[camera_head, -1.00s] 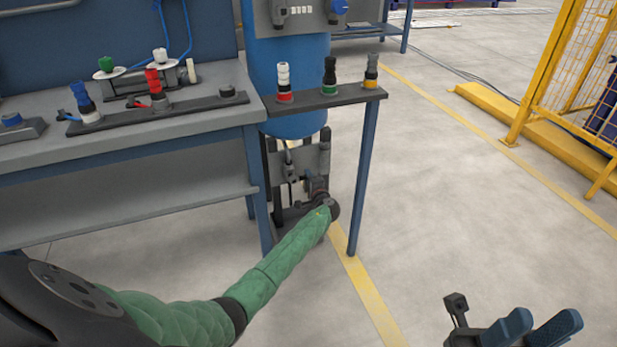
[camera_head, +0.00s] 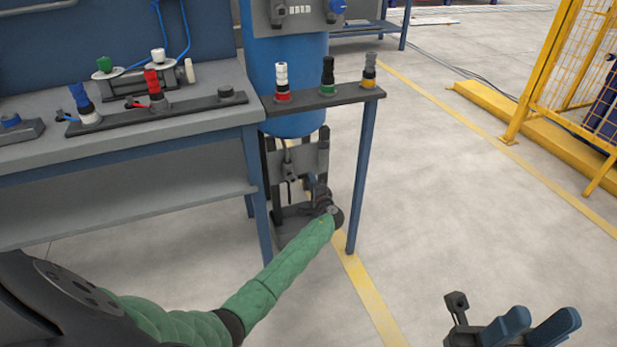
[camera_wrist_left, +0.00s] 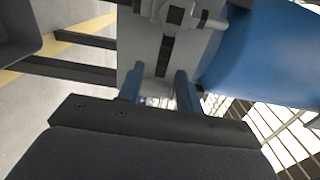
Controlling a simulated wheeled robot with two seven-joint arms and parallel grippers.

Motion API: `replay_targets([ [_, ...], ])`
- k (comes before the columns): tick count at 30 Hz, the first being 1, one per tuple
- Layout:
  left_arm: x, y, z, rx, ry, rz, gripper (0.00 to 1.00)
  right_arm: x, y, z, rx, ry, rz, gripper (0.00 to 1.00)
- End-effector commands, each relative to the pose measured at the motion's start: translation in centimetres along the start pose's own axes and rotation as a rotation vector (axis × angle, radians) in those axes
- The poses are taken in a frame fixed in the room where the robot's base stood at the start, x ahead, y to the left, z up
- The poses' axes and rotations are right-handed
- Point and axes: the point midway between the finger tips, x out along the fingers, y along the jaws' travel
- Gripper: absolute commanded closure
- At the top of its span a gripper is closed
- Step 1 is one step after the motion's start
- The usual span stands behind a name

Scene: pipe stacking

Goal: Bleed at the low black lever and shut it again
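The low valve (camera_head: 289,172) sits on a grey plate under the blue tank (camera_head: 290,80), with a dark lever-like part hanging from it. In the left wrist view a pale valve fitting (camera_wrist_left: 175,14) is at the top, and the black lever (camera_wrist_left: 167,55) runs down from it. My left gripper (camera_head: 320,194) is low by the stand, right of the valve, partly hidden by my own wrist. Its two blue fingers (camera_wrist_left: 160,82) are apart, with the lever's lower end showing beyond the gap; I see no contact. My right gripper (camera_head: 546,318) is open and empty at lower right.
A narrow shelf (camera_head: 330,96) with several coloured fittings stands above, and its blue leg (camera_head: 361,185) is close right of my left wrist. The workbench (camera_head: 215,130) is to the left. A yellow fence (camera_head: 560,85) stands far right; the middle floor is clear.

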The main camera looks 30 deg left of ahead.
Motion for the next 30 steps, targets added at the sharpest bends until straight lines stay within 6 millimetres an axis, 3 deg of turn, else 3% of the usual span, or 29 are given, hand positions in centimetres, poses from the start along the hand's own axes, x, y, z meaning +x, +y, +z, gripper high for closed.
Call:
replay_targets([
  [3, -1.8, 0.0, -0.1, -0.001, 0.002, 0.001, 0.65, 0.2, 0.1, 0.0, -0.010, -0.005, -0.004, 0.65],
  [9, -3.4, 0.0, -0.1, -0.001, 0.001, 0.000, 0.65, 0.2, 0.3, -0.1, -0.020, -0.008, -0.009, 0.65],
  [26, -3.6, 0.0, -0.1, -0.002, 0.003, 0.001, 0.65, 0.1, 0.1, 0.0, -0.017, -0.008, -0.002, 0.65],
  [30, -5.2, 0.1, -1.6, -0.038, 0.078, 0.027, 0.65, 0.1, 0.1, 0.0, -0.017, -0.007, -0.003, 0.65],
])
